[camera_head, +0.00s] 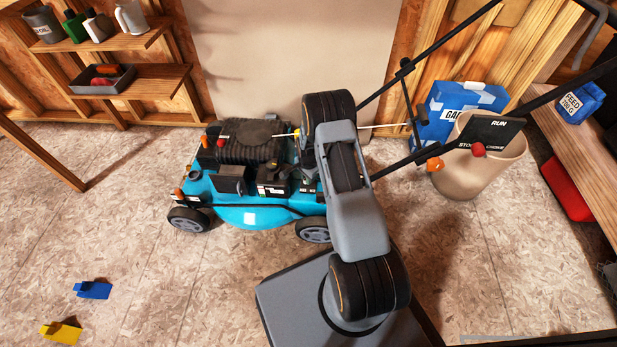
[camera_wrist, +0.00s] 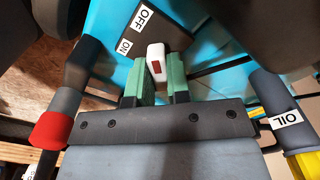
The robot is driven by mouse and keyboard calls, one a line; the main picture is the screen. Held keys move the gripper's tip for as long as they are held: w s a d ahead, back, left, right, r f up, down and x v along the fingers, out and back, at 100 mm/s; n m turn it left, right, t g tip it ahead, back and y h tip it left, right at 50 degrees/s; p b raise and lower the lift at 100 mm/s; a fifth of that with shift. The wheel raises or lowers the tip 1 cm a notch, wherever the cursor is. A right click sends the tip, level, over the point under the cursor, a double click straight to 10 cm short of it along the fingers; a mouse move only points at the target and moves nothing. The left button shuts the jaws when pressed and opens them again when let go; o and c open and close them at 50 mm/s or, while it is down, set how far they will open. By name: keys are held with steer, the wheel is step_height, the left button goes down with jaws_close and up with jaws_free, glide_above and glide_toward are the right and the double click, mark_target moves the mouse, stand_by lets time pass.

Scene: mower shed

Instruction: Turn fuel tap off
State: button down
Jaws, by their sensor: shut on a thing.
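The teal mower (camera_head: 262,215) stands on the floor left of my arm. In the wrist view, the fuel tap (camera_wrist: 156,54) is a white lever with a red mark. Beside it on the mower is a dark plate with an OFF label (camera_wrist: 143,17) above an ON label (camera_wrist: 125,46). My gripper (camera_wrist: 159,78), with green finger pads, is shut on the lever. The lever's end points toward the wrist camera, and its base is partly hidden by the fingers. In the head view my own arm hides the gripper and the tap.
A grey part with a red end (camera_wrist: 50,128) lies close left of my gripper. A grey part labelled OIL (camera_wrist: 275,108) with a yellow end is close on the right. The mower's handle (camera_head: 395,85) rises behind my arm. Floor at the left front is mostly clear.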

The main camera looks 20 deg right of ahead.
steer(key=shift+s+d+m, duration=0.1)
steer(key=shift+m, duration=0.2)
steer(key=c, duration=1.1)
jaws_free()
steer(key=shift+r, duration=0.1)
step_height(320, 180, up, 14)
steer(key=p, duration=0.5)
steer(key=shift+f, duration=0.2)
